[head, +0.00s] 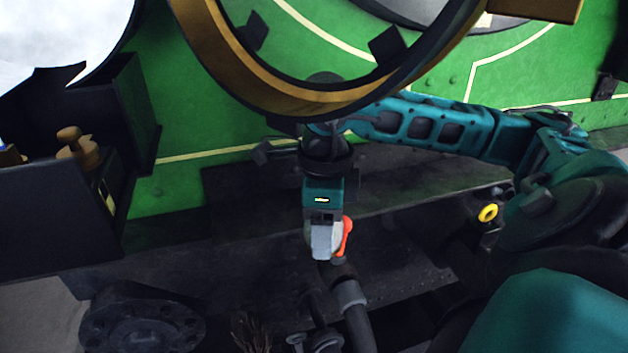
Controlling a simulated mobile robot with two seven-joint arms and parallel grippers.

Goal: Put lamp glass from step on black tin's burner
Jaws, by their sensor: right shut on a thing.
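My right gripper (325,248) points down over the dark step (240,265), in the middle of the head view. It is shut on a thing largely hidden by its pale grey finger. An orange-red piece (347,236) shows just right of the finger and seems to be part of it. I cannot tell for sure whether this is the lamp glass; no other lamp glass can be made out. A black tin with a burner cannot be picked out clearly. My left gripper is not in view.
A dark open box (50,225) at the left holds a brown wooden-looking piece (78,146). A brass-rimmed ring (290,95) hangs close above my right wrist. A yellow ring (488,213) sits at the right near my arm. Pipes (352,305) stand below the gripper. The green side wall (200,110) rises behind.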

